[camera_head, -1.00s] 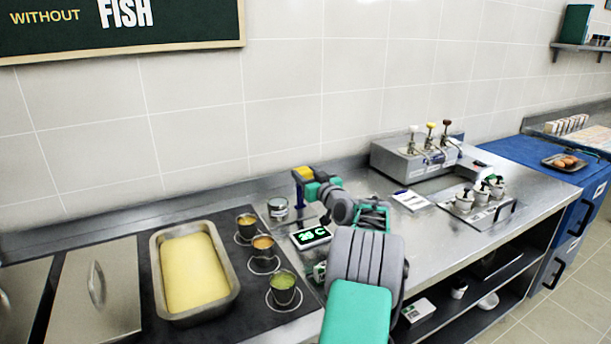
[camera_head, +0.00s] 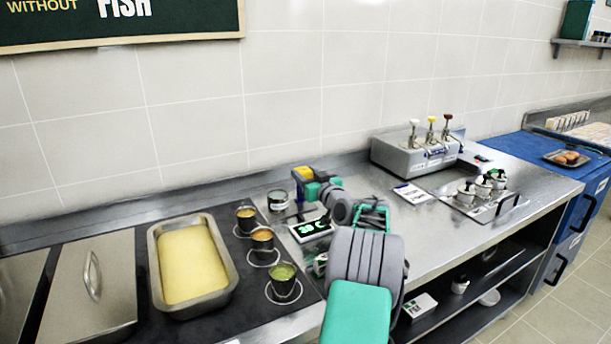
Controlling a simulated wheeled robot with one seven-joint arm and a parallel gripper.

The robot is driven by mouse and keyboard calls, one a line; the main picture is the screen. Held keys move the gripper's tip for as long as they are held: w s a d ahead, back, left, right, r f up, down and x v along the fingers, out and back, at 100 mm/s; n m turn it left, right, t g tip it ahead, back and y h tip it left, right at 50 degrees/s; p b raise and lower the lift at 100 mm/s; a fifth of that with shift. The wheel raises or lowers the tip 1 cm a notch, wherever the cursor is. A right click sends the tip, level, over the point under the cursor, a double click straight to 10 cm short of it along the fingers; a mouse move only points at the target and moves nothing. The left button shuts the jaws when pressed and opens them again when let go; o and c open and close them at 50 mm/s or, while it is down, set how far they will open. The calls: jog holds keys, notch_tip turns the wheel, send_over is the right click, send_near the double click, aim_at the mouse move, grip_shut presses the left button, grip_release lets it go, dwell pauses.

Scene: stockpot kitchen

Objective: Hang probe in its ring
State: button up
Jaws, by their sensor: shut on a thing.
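My gripper (camera_head: 311,189) is above the counter behind the small pots, at the end of my grey and green arm. It is shut on the probe (camera_head: 303,173), which shows as a yellow block with a blue part below it. The probe's lower end is too small to make out. A black display box (camera_head: 310,228) with green digits and a "C" stands just in front of the gripper. I cannot make out the probe's ring; the arm and gripper hide part of this area.
A steel tin (camera_head: 278,200) stands left of the gripper. Several small pots, one with green contents (camera_head: 283,280), sit in wire rings beside a tray of yellow food (camera_head: 160,288). A pump dispenser (camera_head: 400,160) stands at the back right. Bare counter (camera_head: 455,225) lies right of my arm.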

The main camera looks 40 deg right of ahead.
jog(key=o, duration=1.5)
jog(key=shift+c, duration=0.2)
